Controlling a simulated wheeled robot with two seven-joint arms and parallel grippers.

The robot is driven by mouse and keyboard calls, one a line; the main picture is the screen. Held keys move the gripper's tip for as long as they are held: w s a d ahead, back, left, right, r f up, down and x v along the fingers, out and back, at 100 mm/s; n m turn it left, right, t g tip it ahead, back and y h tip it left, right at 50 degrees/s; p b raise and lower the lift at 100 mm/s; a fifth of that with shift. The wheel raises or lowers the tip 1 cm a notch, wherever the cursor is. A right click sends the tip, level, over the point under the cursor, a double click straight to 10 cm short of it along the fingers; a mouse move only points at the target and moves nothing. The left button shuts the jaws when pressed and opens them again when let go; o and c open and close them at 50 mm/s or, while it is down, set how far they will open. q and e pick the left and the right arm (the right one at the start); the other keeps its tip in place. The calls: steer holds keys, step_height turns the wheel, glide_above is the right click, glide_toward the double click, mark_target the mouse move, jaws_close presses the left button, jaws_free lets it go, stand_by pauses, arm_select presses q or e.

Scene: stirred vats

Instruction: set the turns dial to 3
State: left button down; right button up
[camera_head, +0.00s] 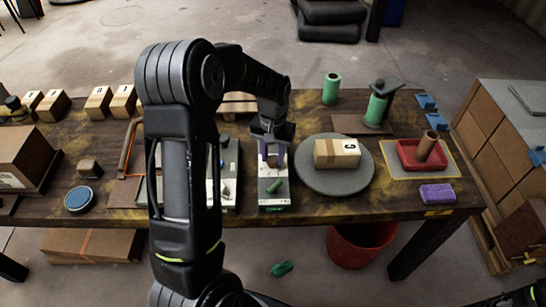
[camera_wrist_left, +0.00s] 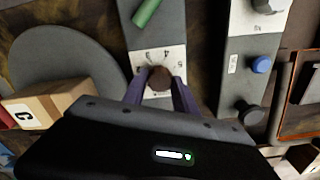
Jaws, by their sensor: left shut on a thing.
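The turns dial is a round brown knob (camera_wrist_left: 158,78) on a white plate with figures around it (camera_wrist_left: 147,57), too small to read surely. Its pointer setting cannot be told. My left gripper (camera_wrist_left: 156,84) has its two purple fingers on either side of the knob and is shut on it. In the head view my left gripper (camera_head: 272,150) points down over the far part of a narrow grey panel (camera_head: 276,171), and the dial is mostly hidden by it.
A green handle (camera_head: 274,186) lies on the same panel, nearer me. Right of it, a grey round plate (camera_head: 335,188) bears a carton (camera_head: 337,153). A second panel with a blue button (camera_wrist_left: 261,65) and black knob (camera_wrist_left: 249,112) stands close beside, partly behind my arm in the head view.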

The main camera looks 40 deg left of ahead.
mark_target(273, 159)
arm_select(q)
steer(key=shift+m, duration=1.2)
steer(key=c, duration=1)
jaws_free()
steer(key=shift+o, duration=0.2)
step_height(273, 159, up, 8)
steer(key=shift+f+b, duration=0.1)
steer(key=shift+b, duration=0.5)
